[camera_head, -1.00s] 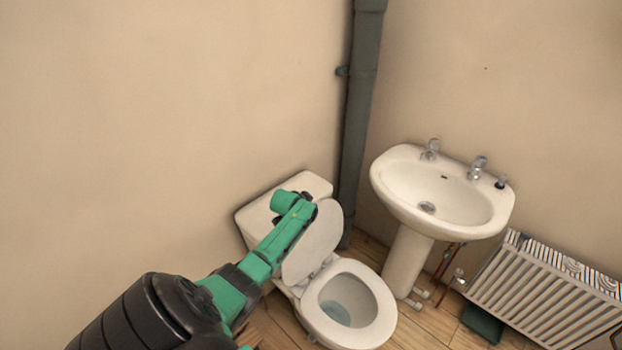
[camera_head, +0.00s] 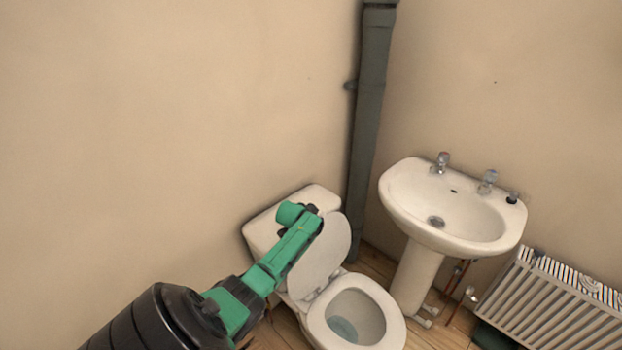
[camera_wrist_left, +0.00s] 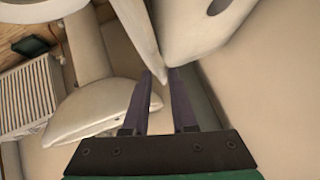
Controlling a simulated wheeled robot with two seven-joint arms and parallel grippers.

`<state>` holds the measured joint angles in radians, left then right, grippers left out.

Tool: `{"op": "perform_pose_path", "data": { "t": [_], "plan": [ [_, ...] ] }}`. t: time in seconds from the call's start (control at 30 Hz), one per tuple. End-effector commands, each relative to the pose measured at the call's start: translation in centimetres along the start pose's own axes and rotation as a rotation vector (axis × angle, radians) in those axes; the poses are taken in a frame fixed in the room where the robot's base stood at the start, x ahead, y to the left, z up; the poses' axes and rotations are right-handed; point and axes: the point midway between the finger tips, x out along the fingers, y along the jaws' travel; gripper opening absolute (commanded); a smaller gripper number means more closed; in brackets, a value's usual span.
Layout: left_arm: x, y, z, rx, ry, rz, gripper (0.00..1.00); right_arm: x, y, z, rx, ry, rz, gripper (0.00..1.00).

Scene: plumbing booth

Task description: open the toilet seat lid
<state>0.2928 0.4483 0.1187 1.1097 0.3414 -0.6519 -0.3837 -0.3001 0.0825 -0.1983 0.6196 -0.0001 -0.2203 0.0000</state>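The white toilet (camera_head: 318,310) stands low in the middle of the head view. Its lid (camera_head: 326,250) is raised and leans back towards the cistern (camera_head: 262,228), while the seat ring (camera_head: 392,311) lies flat on the bowl. My left gripper (camera_head: 314,210) is at the upper part of the lid, partly hidden by its own wrist. In the left wrist view, the fingers (camera_wrist_left: 161,90) are apart, with a visible gap. The lid's edge (camera_wrist_left: 138,30) tapers down towards the fingertips; I cannot tell whether they touch it. My right gripper is not in view.
A white pedestal sink (camera_head: 415,205) stands right of the toilet, with a radiator (camera_head: 555,310) beyond it. A grey vertical pipe (camera_head: 369,120) runs in the corner behind. Bare wall lies left of the cistern, and wooden floor (camera_head: 450,325) shows between the fixtures.

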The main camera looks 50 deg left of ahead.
Motion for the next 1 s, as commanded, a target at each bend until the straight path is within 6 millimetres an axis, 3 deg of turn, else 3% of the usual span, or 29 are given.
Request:
{"op": "perform_pose_path", "data": {
  "t": [0.27,0.7,1.0],
  "plan": [
    [-3.8,0.0,0.0,0.002,-0.001,0.0,0.25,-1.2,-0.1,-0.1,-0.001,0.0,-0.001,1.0],
    [-13.2,0.0,0.2,0.001,-0.003,0.0,0.25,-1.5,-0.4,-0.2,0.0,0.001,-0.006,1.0],
    [-14.2,0.0,0.1,0.0,-0.002,0.0,0.25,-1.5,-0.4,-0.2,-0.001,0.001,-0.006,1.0]
  ]
}}
